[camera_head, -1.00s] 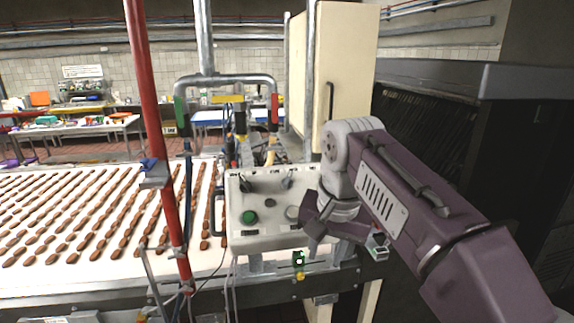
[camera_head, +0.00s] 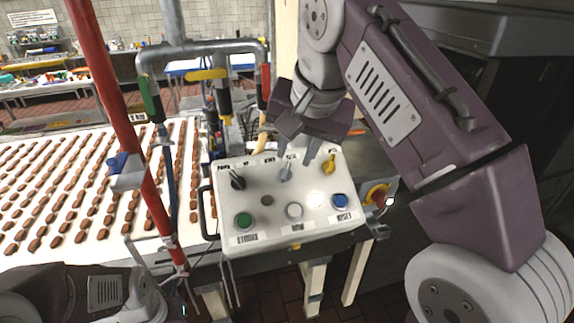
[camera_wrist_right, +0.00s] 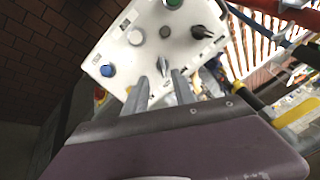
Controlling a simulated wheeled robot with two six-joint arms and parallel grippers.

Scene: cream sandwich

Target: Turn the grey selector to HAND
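The grey selector (camera_head: 286,173) is the middle of three selectors along the top of the white control panel (camera_head: 260,225). It also shows in the right wrist view (camera_wrist_right: 162,66). The small lettering around it is too blurred to read. My right gripper (camera_head: 297,156) is over the panel's upper edge with its fingers apart. In the right wrist view, the fingertips (camera_wrist_right: 158,80) stand on either side of the grey selector; I cannot tell if they touch it. Part of my left arm shows at the lower left of the head view, but its gripper does not.
A black selector (camera_head: 237,178) and a yellow selector (camera_head: 328,164) flank the grey one. Green (camera_head: 243,220), white (camera_head: 294,211) and blue (camera_head: 340,201) buttons sit below. A red emergency knob (camera_head: 378,198) is at the right. A red post (camera_head: 120,120) stands left.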

